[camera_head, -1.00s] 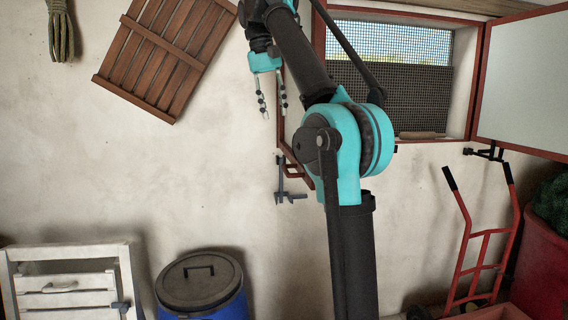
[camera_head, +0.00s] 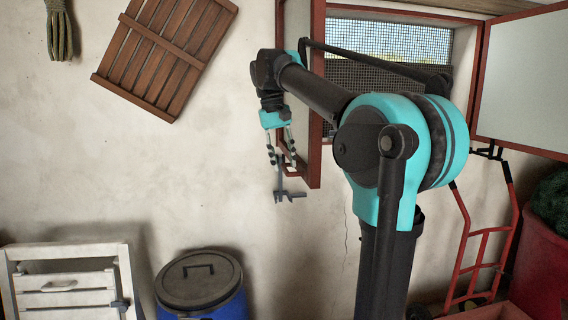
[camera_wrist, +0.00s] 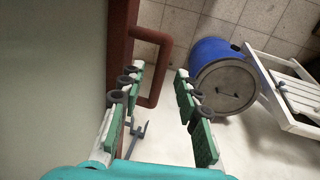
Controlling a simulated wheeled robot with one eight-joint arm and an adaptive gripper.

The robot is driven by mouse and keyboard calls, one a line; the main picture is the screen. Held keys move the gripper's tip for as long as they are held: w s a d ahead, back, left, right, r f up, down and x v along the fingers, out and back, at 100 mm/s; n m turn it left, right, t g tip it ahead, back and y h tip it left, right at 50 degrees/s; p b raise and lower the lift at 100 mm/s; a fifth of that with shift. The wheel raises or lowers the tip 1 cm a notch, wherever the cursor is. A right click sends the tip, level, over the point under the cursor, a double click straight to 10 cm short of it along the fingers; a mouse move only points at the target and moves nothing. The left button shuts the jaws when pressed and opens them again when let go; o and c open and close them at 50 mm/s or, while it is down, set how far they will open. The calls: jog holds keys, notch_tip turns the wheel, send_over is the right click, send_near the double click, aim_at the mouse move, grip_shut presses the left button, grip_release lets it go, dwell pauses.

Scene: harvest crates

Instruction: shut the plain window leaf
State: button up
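A window in the wall has two red-framed leaves, both swung open. The left leaf (camera_head: 315,120) stands out from the wall, seen at a steep angle; its pale pane and red frame (camera_wrist: 121,45) fill the left of the wrist view. A red bracket handle (camera_wrist: 160,75) is on this leaf. The right leaf (camera_head: 522,80) has a pale pane. I cannot tell which leaf is the plain one. My gripper (camera_head: 281,160) is open at the left leaf; in the wrist view its fingers (camera_wrist: 160,70) appear either side of the handle's bar. Contact is unclear.
A dark metal fitting (camera_head: 289,195) sits below the left leaf, another (camera_head: 488,153) below the right one. Mesh (camera_head: 400,45) covers the window opening. A slatted wooden panel (camera_head: 165,55) hangs left. A blue barrel (camera_head: 225,303), white wooden furniture (camera_head: 65,268) and red hand truck (camera_head: 480,235) stand below.

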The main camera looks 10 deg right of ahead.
jog(key=shift+d+f, duration=0.1)
jog(key=shift+f, duration=0.4)
grip_shut()
